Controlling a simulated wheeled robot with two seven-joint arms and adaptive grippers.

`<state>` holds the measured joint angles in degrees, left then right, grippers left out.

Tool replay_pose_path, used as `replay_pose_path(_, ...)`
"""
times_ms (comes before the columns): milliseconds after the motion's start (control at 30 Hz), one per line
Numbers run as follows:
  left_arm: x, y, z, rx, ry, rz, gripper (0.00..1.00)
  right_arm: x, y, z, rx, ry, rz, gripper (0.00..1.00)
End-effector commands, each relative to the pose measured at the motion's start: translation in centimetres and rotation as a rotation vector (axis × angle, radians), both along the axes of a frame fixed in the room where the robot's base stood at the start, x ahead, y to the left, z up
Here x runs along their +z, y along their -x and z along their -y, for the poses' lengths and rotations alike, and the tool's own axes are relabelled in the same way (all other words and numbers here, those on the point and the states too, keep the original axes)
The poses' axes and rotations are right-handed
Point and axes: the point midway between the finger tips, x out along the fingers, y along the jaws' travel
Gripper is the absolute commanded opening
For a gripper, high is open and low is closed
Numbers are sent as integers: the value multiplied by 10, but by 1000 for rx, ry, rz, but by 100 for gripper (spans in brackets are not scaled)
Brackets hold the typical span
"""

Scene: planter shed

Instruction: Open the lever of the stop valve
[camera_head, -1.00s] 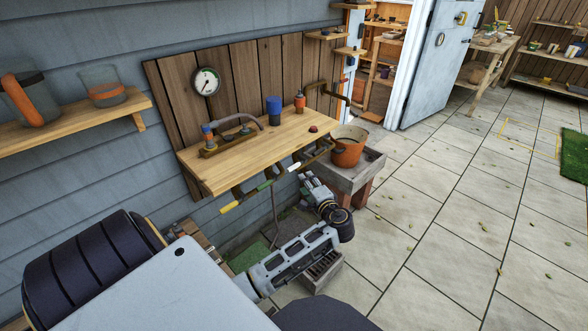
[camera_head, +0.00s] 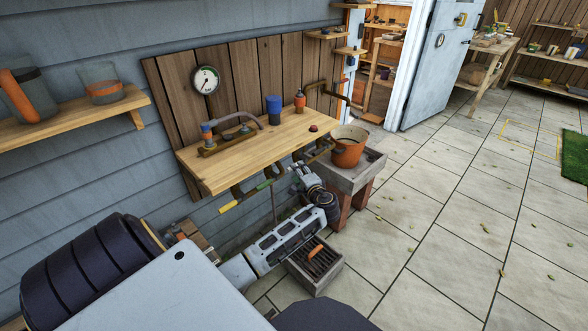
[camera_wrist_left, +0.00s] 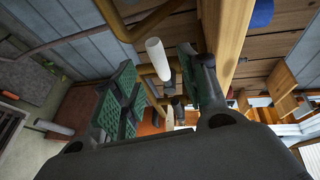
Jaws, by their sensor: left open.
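Below the edge of the wooden shelf, a row of levers hangs on pipes: one with a yellow handle (camera_head: 230,207), one with a green handle (camera_head: 264,185) and one with a white handle at the right. The white handle (camera_wrist_left: 158,58) shows clearly in the left wrist view, just beyond and between my open fingers. My left gripper (camera_head: 298,177) is at the shelf's front edge, beside the white handle, which it mostly hides in the head view. Its green-padded fingers (camera_wrist_left: 160,85) are apart and hold nothing. I cannot tell which lever the stop valve's is. My right gripper is out of view.
An orange pot (camera_head: 347,150) stands on a stone basin (camera_head: 358,178) to the right. A grated drain box (camera_head: 318,272) sits under my forearm. The tiled floor at right is mostly clear.

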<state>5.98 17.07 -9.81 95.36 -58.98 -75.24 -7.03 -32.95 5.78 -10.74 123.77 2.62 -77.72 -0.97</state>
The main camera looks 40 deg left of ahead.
Motion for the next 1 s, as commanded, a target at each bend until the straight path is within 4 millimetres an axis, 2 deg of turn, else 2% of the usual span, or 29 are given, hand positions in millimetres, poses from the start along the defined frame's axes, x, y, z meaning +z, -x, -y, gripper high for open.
replay_pose_path(200,-6,-13,-26,1,-1,0,43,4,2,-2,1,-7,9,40)
replay_pose_path(400,-9,-22,-42,1,-1,-1,43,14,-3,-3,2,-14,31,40)
replay_pose_path(867,-10,-26,-49,0,1,0,43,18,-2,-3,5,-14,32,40)
replay_pose_path(1000,-10,-25,-49,0,1,0,27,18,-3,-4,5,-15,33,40)
